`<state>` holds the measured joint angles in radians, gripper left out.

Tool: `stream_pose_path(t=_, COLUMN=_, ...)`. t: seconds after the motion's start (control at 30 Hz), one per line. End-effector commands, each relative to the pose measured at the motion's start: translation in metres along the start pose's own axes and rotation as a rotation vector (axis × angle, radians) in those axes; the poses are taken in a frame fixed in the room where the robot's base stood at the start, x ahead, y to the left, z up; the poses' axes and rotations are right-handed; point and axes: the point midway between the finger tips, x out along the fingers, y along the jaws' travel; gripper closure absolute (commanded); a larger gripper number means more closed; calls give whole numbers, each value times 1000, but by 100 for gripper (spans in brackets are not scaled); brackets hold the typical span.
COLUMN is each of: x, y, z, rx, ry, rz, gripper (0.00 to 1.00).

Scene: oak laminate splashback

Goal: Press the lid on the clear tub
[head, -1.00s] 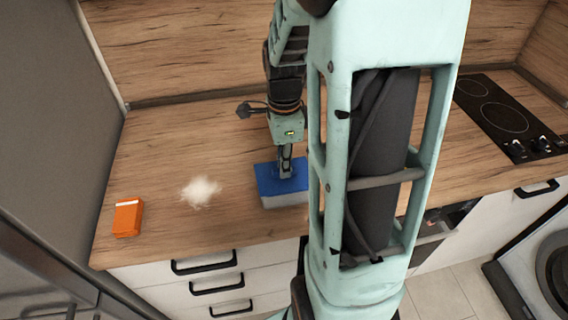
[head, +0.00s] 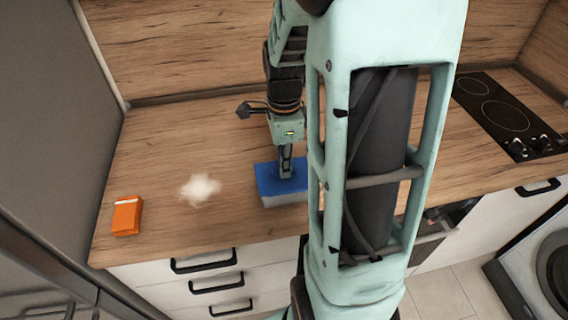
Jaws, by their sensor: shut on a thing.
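A blue lid (head: 268,182) lies over the clear tub (head: 284,201), which looks greyish, near the front edge of the counter. The lid looks level on the tub, but I cannot tell whether its rim is fully seated. The right end of both is hidden behind my arm. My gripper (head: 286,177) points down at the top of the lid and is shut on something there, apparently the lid. The fingertips are too small to make out clearly.
An orange box (head: 127,215) stands at the counter's left front. A fluffy white patch (head: 199,189) lies between it and the tub. A black hob (head: 505,115) is at the right. The wooden splashback (head: 190,50) rises behind. The counter's back left is clear.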

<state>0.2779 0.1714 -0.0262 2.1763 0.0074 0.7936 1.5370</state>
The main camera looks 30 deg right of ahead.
Motion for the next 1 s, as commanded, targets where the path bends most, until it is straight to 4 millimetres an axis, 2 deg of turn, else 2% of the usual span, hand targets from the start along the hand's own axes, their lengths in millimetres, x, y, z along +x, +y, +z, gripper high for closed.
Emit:
stream_pose_path(t=0.4, x=1, y=0, z=0, rx=0, ry=0, rz=0, gripper=100)
stream_pose_path(t=0.43, x=1, y=0, z=0, rx=0, ry=0, rz=0, gripper=86)
stream_pose_path(t=0.6, x=1, y=0, z=0, rx=0, ry=0, rz=0, gripper=69)
stream_pose_path(t=0.8, x=1, y=0, z=0, rx=0, ry=0, rz=0, gripper=68)
stream_pose_path(t=0.93, x=1, y=0, z=0, rx=0, ry=0, rz=0, gripper=53)
stream_pose_path(t=1.0, x=1, y=0, z=0, rx=0, ry=0, rz=0, gripper=51)
